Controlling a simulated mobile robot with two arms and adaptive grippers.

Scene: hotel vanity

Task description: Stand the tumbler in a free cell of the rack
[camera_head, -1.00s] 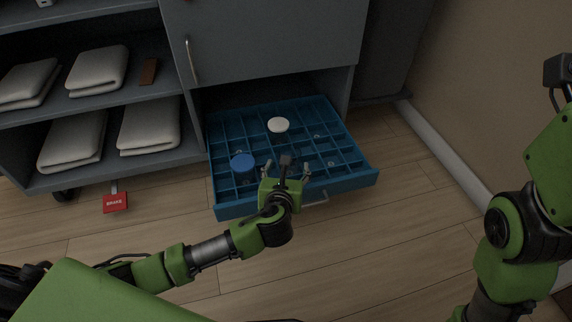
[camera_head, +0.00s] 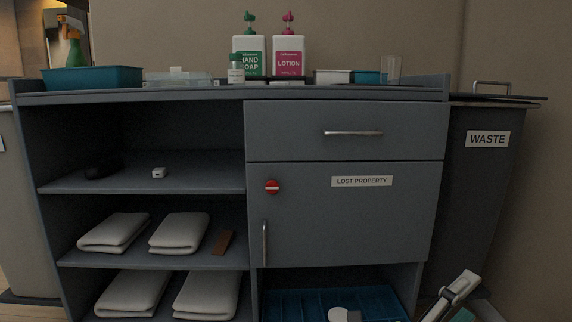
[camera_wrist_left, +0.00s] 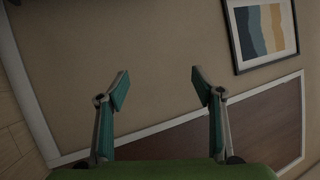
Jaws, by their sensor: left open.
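A clear glass tumbler (camera_head: 391,70) stands upright on the vanity top, near its right end. No divided rack stands out on the counter. A blue tray-like drawer (camera_head: 300,305) with divider walls is cut off by the bottom edge of the head view. A round white thing (camera_head: 338,314) shows in it; which cells are free cannot be told.
Left of the tumbler are a small teal box (camera_head: 366,77), a white box (camera_head: 332,76), a lotion bottle (camera_head: 288,57) and a soap bottle (camera_head: 249,55). A waste bin (camera_head: 484,180) stands at the right. The left wrist view faces a wall with a picture (camera_wrist_left: 262,34).

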